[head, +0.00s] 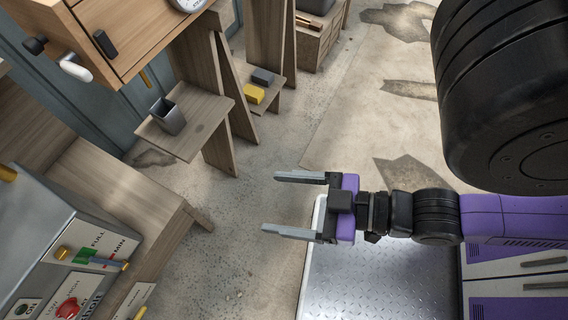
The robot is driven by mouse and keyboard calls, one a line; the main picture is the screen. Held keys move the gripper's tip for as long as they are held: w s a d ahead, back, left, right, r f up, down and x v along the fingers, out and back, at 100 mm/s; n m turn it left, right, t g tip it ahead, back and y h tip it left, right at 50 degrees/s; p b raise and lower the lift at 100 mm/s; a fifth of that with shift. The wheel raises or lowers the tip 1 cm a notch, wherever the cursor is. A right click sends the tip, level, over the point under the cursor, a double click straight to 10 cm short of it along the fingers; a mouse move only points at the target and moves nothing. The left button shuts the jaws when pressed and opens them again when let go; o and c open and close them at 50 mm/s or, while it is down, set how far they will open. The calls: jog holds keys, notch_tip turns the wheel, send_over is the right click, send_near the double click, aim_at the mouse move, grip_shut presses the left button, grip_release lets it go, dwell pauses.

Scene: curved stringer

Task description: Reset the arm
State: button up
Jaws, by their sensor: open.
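My gripper (280,205) is open and empty, its two grey fingers spread apart and pointing left in the head view. It hangs over the concrete floor, by the left edge of the metal tread plate (375,275). My arm comes in from the right, with purple and black links, and a large black part of it fills the upper right. Nothing is between the fingers, and the gripper touches nothing that I can see.
A lower shelf beyond has a yellow block (254,94) and a dark grey block (263,76). A control panel (85,265) with knobs stands at lower left. The floor (310,125) between is clear.

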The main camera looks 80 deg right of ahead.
notch_tip(320, 180, up, 12)
jog(key=p, duration=1.2)
